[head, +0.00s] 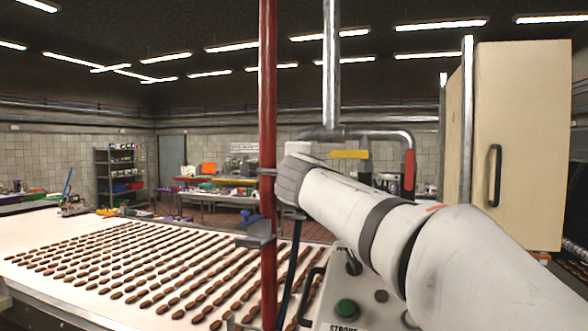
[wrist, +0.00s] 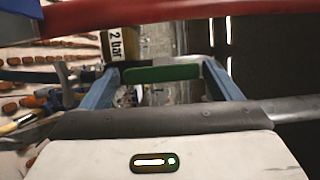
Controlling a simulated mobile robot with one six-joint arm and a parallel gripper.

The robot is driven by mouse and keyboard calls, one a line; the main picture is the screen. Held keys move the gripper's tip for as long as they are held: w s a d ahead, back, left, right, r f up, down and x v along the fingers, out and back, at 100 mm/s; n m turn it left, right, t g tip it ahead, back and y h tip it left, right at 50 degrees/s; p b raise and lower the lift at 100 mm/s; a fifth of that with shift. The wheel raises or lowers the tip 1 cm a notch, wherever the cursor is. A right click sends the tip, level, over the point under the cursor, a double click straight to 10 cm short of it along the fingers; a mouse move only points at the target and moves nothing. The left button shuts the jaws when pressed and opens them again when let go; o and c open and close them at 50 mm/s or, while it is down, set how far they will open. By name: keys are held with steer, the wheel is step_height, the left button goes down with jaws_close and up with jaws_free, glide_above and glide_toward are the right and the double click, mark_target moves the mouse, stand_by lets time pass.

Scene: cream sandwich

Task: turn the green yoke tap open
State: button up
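The green yoke tap shows in the wrist view as a flat green bar (wrist: 162,73) lying across the picture. My gripper (wrist: 162,68) is open, with its two blue fingers spread wide. The bar lies across the gap between the fingers, its ends close to their inner sides. I cannot tell whether either finger touches it. In the head view my white arm reaches in from the lower right. The green tap and my fingers do not show there.
A red upright pipe (head: 268,120) stands left of my wrist; a red pipe (wrist: 150,18) crosses the wrist view's top. A "2 bar" label (wrist: 117,44) is near the left finger. Yellow (head: 350,154) and red (head: 409,170) handles sit behind my arm. A pastry-covered conveyor (head: 60,238) fills the left.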

steer(key=shift+o, duration=0.9)
steer(key=s+b, duration=0.1)
steer(key=s, duration=0.7)
steer(key=shift+d, duration=0.2)
steer(key=shift+a+f, duration=0.1)
